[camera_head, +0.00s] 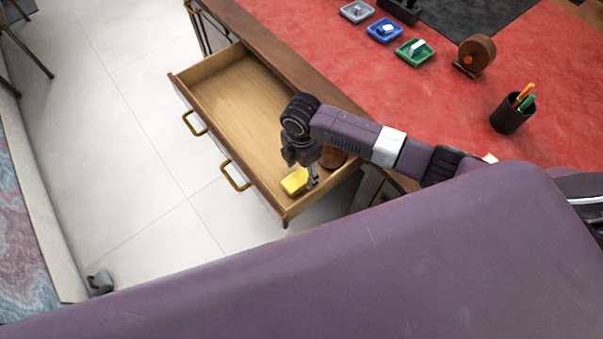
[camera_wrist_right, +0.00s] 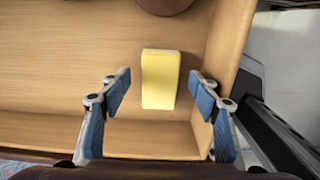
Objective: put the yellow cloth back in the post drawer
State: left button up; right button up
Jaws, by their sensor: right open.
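The yellow cloth (camera_head: 294,182) is a small folded block lying in the near right corner of the open wooden drawer (camera_head: 232,98). My right gripper (camera_head: 313,180) is down at the drawer, right by the cloth. In the right wrist view the cloth (camera_wrist_right: 160,80) lies on the drawer floor between the lines of the two open blue fingers (camera_wrist_right: 160,95), with a gap on each side. The fingers are apart and hold nothing. My left gripper is not in view.
A brown round thing (camera_head: 333,156) sits in the drawer beside my right arm, partly hidden. The drawer's left part is bare. The red desk top holds a grey tray (camera_head: 357,11), blue tray (camera_head: 385,30), green tray (camera_head: 415,51), tape dispenser (camera_head: 475,56) and pen cup (camera_head: 512,112).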

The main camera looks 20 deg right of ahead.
aim_at(301, 177)
notch_tip(301, 177, up, 10)
jog(key=shift+f, duration=0.25)
dwell(0.5)
